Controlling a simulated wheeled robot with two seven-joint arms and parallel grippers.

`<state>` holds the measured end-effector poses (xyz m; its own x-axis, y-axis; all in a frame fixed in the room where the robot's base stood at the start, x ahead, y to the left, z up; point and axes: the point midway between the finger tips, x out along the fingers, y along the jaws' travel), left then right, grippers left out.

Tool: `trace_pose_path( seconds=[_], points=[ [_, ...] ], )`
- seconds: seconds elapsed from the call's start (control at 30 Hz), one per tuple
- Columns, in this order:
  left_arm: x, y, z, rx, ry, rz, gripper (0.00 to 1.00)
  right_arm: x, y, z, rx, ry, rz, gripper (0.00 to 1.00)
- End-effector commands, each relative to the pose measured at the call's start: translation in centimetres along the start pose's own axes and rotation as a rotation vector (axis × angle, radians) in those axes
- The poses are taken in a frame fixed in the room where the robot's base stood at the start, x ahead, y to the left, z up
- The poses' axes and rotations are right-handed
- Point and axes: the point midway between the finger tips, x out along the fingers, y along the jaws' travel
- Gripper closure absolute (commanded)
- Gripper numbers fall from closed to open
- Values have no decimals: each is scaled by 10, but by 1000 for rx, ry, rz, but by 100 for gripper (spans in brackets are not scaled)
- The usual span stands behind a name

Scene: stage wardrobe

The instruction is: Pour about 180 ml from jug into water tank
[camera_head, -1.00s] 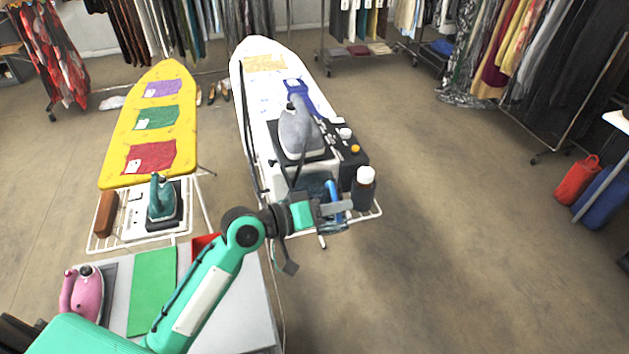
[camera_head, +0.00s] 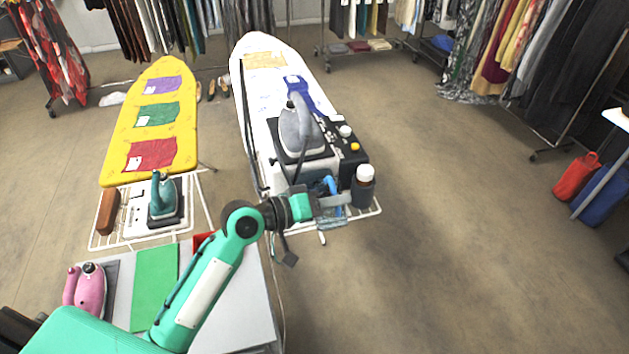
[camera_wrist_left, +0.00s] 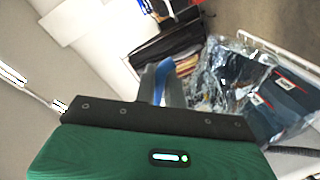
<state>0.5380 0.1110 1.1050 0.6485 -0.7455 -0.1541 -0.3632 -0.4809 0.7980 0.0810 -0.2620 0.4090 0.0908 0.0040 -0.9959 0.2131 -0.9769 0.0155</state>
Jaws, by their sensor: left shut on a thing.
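My left gripper (camera_head: 338,200) is at the near end of the white ironing board. It is shut on a blue part, which I take for the handle of the jug (camera_head: 331,184). The blue part also shows beyond the gripper in the left wrist view (camera_wrist_left: 162,75). The jug's body is mostly hidden, and its water level cannot be made out. A dark steam-iron base (camera_head: 352,157) with a yellow knob stands just behind. I cannot clearly pick out the water tank; it may be at the near end of this base. My right gripper is not in view.
A grey iron (camera_head: 300,130) stands on the base, with a hose by it. A white-capped bottle (camera_head: 365,173) is just right of my gripper. A yellow ironing board (camera_head: 150,120) stands left.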

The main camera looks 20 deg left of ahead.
Motion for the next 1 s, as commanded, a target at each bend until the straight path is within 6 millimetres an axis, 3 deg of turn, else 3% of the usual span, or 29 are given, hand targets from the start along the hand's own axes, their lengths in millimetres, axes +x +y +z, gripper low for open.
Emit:
trace_pose_path(
  seconds=[1.0],
  points=[
    [-1, 7, -14, -96, -17, 1, 100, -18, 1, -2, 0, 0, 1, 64]
  ],
)
